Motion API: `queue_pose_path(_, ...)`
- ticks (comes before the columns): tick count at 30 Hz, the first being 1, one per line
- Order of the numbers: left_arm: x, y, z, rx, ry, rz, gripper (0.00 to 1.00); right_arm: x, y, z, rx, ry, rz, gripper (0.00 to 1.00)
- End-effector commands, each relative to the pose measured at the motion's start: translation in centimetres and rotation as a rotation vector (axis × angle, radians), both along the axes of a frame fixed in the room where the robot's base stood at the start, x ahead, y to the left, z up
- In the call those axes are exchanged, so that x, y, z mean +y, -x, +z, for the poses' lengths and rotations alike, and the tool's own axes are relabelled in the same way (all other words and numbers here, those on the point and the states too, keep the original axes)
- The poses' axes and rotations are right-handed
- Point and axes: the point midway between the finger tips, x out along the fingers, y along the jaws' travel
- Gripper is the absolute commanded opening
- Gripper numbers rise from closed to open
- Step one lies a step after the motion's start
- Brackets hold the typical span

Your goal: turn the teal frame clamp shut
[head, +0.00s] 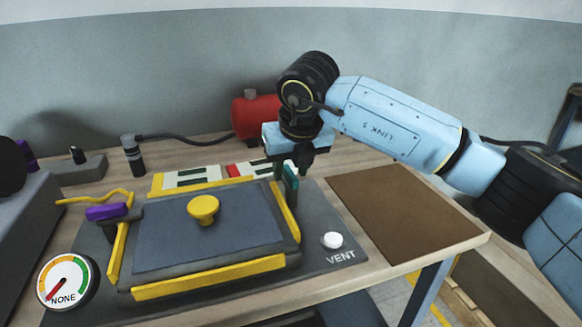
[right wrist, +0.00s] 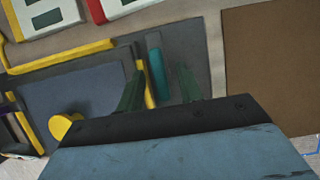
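The teal frame clamp (head: 291,183) stands at the right edge of the mould frame, next to the yellow bar. In the right wrist view the teal clamp (right wrist: 157,72) shows as an upright bar between my two dark fingers. My right gripper (head: 293,167) points down over it from above and behind. In the right wrist view the right gripper (right wrist: 162,78) is open, with gaps beside the clamp; I cannot tell whether a finger touches it. The grey mould lid (head: 170,235) has a yellow knob (head: 203,208). My left gripper is not in view.
A purple clamp (head: 107,212) sits at the frame's left. A gauge reading NONE (head: 67,280) is in front left, and a white VENT button (head: 332,240) is on the right. A red tank (head: 258,117) stands behind. The brown mat (head: 400,210) is bare.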

Motion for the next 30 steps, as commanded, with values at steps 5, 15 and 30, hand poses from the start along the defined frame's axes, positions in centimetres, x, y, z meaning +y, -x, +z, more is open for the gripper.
queue_pose_path(5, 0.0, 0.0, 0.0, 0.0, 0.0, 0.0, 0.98, 0.0, 0.0, 0.0, 0.0, 0.0, 0.0, 0.21)
queue_pose_path(15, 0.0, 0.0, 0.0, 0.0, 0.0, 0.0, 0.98, 0.0, 0.0, 0.0, 0.001, 0.0, 0.002, 0.0)
queue_pose_path(30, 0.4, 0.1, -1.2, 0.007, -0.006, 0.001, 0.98, 0.0, 0.0, 0.2, 0.002, -0.001, 0.233, 0.0)
